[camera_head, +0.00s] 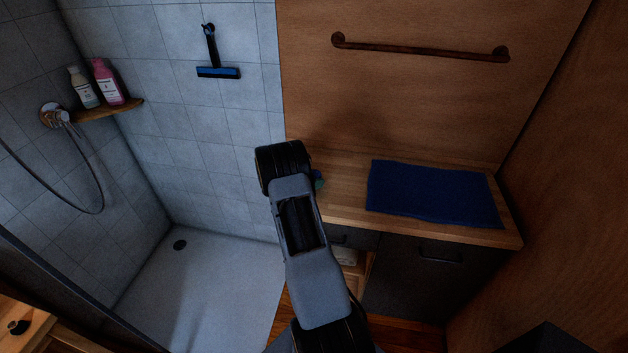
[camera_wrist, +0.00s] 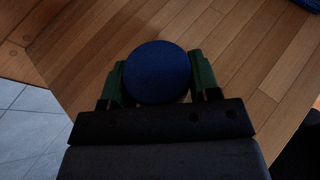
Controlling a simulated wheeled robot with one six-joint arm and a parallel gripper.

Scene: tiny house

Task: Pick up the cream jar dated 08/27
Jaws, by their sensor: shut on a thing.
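In the wrist view a round blue lid (camera_wrist: 157,72), seen from above, sits between the two green fingers of my gripper (camera_wrist: 158,80). The fingers touch it on both sides, so my gripper is shut on this jar. Its side and any date on it are hidden. In the head view my arm covers most of the gripper and jar; a small bluish-green bit (camera_head: 319,180) shows beside the arm at the counter's left end. I cannot tell whether the jar rests on the wood or is lifted.
The wooden counter (camera_head: 342,205) carries a folded blue towel (camera_head: 430,192) to the right. Dark drawers (camera_head: 425,275) are below. The shower tray (camera_head: 205,285) lies left. Two bottles stand on a corner shelf (camera_head: 115,110). A wooden rail (camera_head: 420,50) is on the back wall.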

